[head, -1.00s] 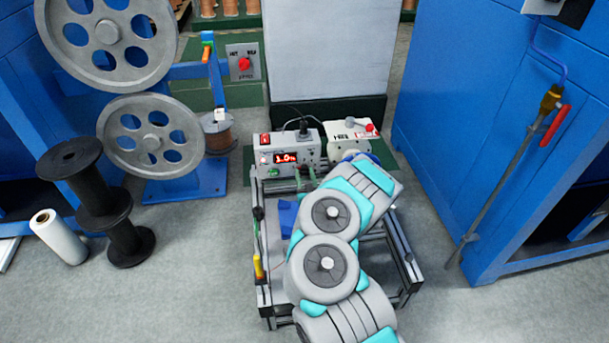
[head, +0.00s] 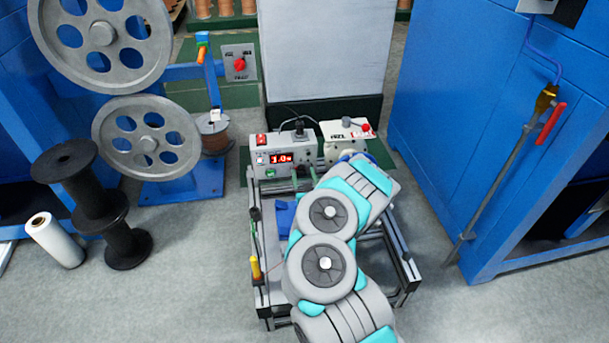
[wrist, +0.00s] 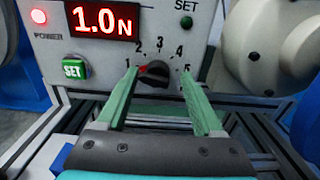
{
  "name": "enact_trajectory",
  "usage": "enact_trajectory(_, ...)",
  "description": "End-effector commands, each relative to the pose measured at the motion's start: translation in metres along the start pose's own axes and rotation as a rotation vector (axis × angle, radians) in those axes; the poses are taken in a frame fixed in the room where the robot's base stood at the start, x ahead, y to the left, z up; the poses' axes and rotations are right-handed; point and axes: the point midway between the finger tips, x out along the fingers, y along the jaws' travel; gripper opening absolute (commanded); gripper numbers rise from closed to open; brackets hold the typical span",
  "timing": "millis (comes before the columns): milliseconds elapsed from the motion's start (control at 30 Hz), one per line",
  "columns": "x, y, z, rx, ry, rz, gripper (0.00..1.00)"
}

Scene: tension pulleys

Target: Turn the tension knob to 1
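The tension knob (wrist: 156,75) is a dark dial with a red pointer, on the front of a grey control box (head: 242,152). In the wrist view its pointer is on the left side, towards the 1 of the scale 1 to 5. The red display (wrist: 97,20) reads 1.0 N. My gripper (wrist: 160,85) is open, with green fingers either side of the knob. I see a gap between each finger and the dial; how far the tips are from the panel is hard to judge.
Black spools (head: 128,245) stand on the floor at left.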

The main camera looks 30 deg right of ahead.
Motion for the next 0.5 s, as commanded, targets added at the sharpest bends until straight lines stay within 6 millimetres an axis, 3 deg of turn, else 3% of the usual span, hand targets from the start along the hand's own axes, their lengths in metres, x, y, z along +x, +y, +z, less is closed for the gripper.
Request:
enact_trajectory(267,-0.002,0.001,0.0,0.001,0.001,0.002,0.68)
enact_trajectory(500,-0.025,0.0,-0.001,0.003,0.006,0.0,0.68)
